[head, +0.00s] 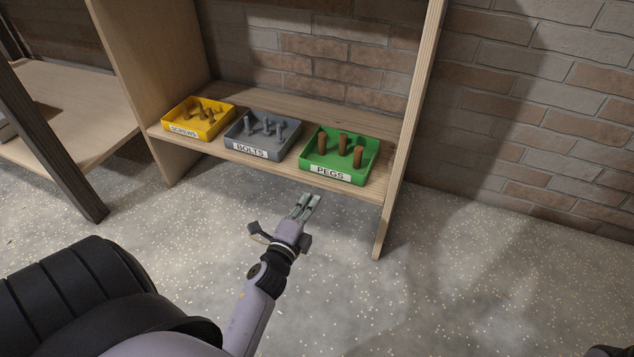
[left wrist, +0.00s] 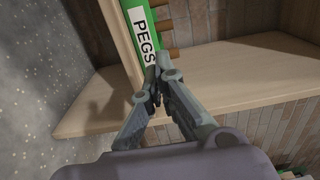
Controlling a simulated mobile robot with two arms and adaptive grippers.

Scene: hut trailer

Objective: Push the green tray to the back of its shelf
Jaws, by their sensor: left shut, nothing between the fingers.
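The green tray (head: 344,151) stands on the wooden shelf (head: 283,170) at its right end, near the front edge. It has a white PEGS label and holds several brown pegs (head: 343,144). My left gripper (head: 308,199) is shut and empty, in front of and a little below the tray in the head view. In the left wrist view the fingertips (left wrist: 155,82) overlap the end of the PEGS label on the green tray (left wrist: 140,14); I cannot tell whether they touch it. My right gripper is not in view.
A grey BOLTS tray (head: 258,148) stands just left of the green tray, and a yellow SCREWS tray (head: 196,130) is further left. The upright side panel (head: 409,130) closes the shelf on the right. Bare shelf and a brick wall (head: 345,73) lie behind the trays.

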